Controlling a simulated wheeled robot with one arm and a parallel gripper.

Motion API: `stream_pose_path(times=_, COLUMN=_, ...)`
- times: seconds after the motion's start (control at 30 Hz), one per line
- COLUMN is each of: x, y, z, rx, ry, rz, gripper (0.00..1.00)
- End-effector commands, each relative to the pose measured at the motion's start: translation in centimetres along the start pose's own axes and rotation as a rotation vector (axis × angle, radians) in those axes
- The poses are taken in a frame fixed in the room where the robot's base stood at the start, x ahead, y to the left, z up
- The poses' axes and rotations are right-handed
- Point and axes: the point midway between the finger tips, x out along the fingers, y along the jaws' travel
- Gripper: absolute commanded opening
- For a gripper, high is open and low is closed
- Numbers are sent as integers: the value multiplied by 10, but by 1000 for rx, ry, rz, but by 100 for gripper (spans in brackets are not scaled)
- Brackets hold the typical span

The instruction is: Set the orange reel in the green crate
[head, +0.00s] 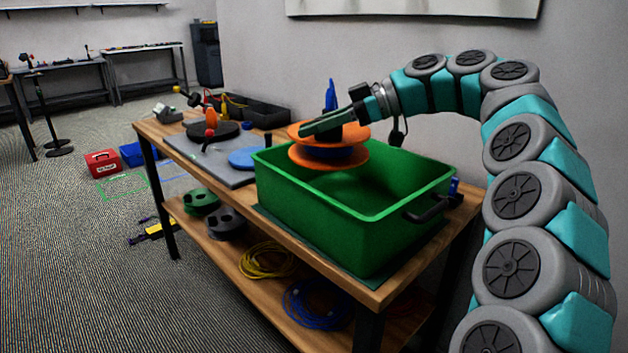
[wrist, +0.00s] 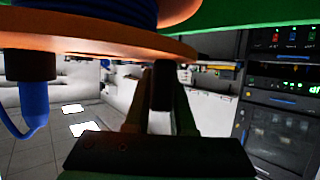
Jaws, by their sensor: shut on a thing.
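The orange reel (head: 327,156), with blue cable wound between its two orange flanges, is held above the left part of the green crate (head: 345,222). My gripper (head: 345,127) is shut on the reel at its upper side. In the wrist view the reel's orange flange (wrist: 110,38) fills the top, with blue cable above it. My gripper's fingers (wrist: 162,95) reach up to the flange there; their exact contact is partly hidden. The crate stands on the wooden table, and its visible interior looks empty.
A grey board (head: 212,157) with a blue disc (head: 246,157) and a black disc lies left of the crate. A black tray (head: 256,113) stands behind. The lower shelf holds dark reels and coiled yellow (head: 267,260) and blue cables (head: 315,305). A wall is close behind the table.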

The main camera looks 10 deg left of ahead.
Motion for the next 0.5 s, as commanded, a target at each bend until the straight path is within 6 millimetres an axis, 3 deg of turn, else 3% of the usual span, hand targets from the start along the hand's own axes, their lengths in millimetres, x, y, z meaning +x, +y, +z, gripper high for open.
stream_pose_path(times=0.3, x=22, y=-1, z=50, rx=0, ry=0, rz=-3, gripper=0)
stream_pose_path(times=0.5, x=27, y=-1, z=63, rx=-1, ry=0, rz=-1, gripper=0)
